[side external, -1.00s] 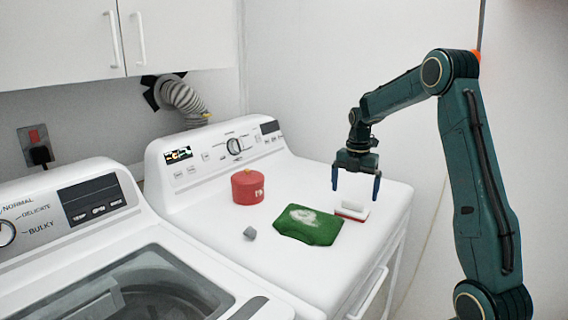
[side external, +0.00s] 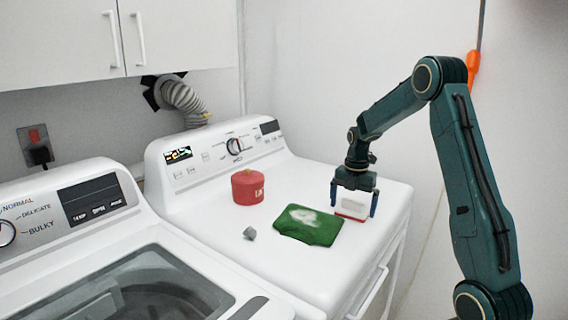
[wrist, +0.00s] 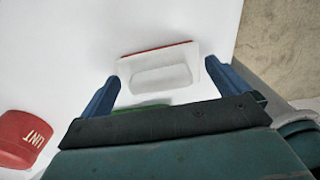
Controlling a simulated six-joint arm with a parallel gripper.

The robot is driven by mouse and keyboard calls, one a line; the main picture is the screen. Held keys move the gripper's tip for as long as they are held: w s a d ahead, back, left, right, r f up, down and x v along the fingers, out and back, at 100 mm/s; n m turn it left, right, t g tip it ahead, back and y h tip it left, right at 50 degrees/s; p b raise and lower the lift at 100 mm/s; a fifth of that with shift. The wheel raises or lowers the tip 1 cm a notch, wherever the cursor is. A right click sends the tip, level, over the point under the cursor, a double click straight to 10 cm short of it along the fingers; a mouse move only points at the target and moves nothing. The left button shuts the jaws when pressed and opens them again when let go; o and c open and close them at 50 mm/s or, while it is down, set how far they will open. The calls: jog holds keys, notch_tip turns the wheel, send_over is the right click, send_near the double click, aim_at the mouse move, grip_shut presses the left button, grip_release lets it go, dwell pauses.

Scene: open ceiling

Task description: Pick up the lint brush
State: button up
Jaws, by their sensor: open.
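The lint brush (side external: 352,208) is a white block with a red bottom edge. It stands on the white dryer top near its right side, and it also shows in the wrist view (wrist: 160,72) with a long recess in its white body. My gripper (side external: 353,212) is open, its blue fingers pointing down with one on each side of the brush. In the wrist view the fingers (wrist: 160,86) also flank the brush, with gaps visible.
A green cloth (side external: 308,228) with a pale patch lies just left of the brush. A red round container (side external: 247,187) and a small grey piece (side external: 250,233) are further left. The dryer's control panel (side external: 215,150) rises behind. The dryer top's right edge is close to the brush.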

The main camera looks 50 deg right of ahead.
aim_at(351, 201)
jog(key=c, duration=0.8)
jog(key=shift+r, duration=0.1)
notch_tip(351, 201, up, 20)
dwell(0.5)
dwell(0.4)
jog(key=shift+o, duration=1.1)
jog(key=shift+w+a+f, duration=0.15)
jog(key=shift+w+f, duration=0.05)
jog(key=shift+f, duration=0.05)
jog(key=shift+c, duration=0.5)
jog(key=w+a+f, duration=0.8)
jog(key=w+a, duration=0.1)
jog(key=shift+a, duration=0.4)
